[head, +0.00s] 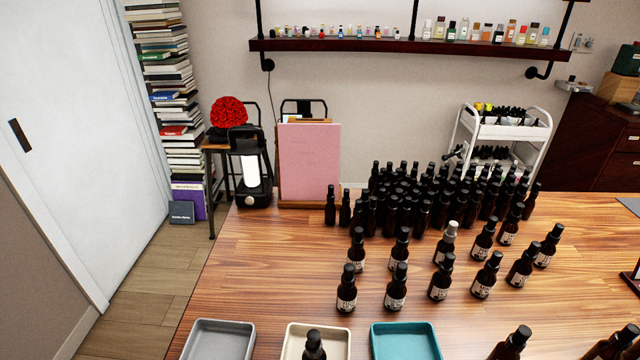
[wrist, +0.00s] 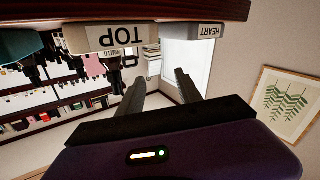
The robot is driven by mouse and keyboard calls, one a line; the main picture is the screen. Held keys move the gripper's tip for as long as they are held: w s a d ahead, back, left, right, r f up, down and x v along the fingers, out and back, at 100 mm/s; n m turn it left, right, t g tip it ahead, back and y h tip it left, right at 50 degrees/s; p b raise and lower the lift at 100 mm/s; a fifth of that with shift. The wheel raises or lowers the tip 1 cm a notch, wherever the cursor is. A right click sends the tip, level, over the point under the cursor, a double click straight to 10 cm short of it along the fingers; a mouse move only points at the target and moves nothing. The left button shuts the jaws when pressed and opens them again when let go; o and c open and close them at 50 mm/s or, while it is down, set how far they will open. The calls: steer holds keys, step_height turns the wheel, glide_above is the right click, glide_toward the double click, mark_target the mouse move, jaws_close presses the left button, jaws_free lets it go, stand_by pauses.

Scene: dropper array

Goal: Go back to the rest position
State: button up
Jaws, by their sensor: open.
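My gripper (wrist: 158,88) shows only in the wrist view, its two dark fingers spread apart with nothing between them. The wrist picture is upside down. A cream tray (wrist: 85,40) labelled TOP and a grey tray (wrist: 188,32) labelled HEART are beyond the fingers. In the head view the grey tray (head: 196,341), the cream tray (head: 300,328) and a teal tray (head: 407,343) line the table's near edge. A dark dropper bottle (head: 314,348) stands at the cream tray; its base is cut off by the frame.
Many dark dropper bottles (head: 400,205) crowd the back of the wooden table (head: 260,255), with several spaced out nearer. One has a grey cap (head: 451,230). The table's left part is bare.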

steer(key=s+d+f+m+h, duration=0.2)
steer(key=s+d, duration=0.3)
steer(key=d, duration=0.3)
steer(key=s+d+f+m+h, duration=0.3)
steer(key=s+d, duration=0.3)
steer(key=d, duration=0.2)
steer(key=s+d+f+m+h, duration=0.2)
steer(key=s+d+m+h, duration=0.1)
steer(key=d, duration=0.6)
steer(key=s+h, duration=0.1)
steer(key=s, duration=0.1)
steer(key=shift+s+f+m+h, duration=0.25)
steer(key=shift+s+m+h, duration=0.05)
steer(key=shift+s+m, duration=0.1)
